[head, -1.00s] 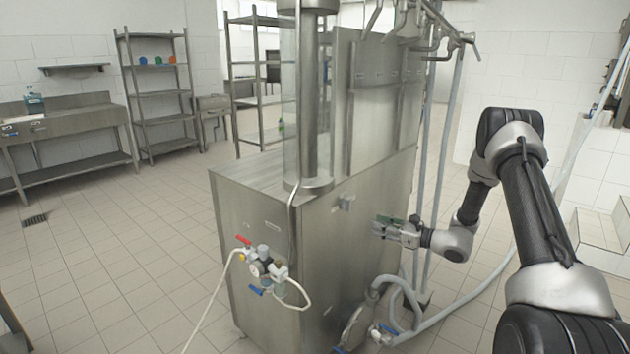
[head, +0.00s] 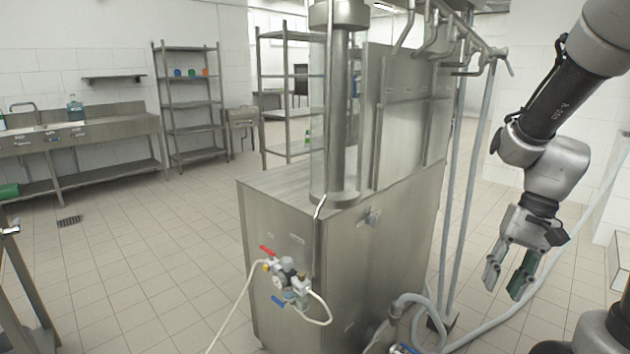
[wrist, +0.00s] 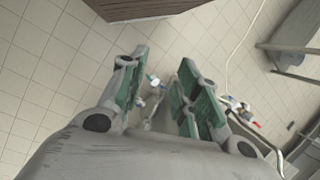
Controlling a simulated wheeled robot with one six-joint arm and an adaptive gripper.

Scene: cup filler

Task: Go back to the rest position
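My gripper (head: 506,284) hangs fingers down at the right of the head view, right of the steel cup filler machine (head: 337,268) and clear of it. Its two fingers with green pads are apart, with nothing between them. In the wrist view my gripper (wrist: 161,95) also shows open and empty, with floor and blurred small fittings beyond the fingers.
Grey hoses and pipes (head: 465,170) run between the machine and my gripper. Red and blue valves with a gauge (head: 281,281) stick out from the machine's front. A steel shelf (head: 190,105) and sink counter (head: 85,131) stand far left.

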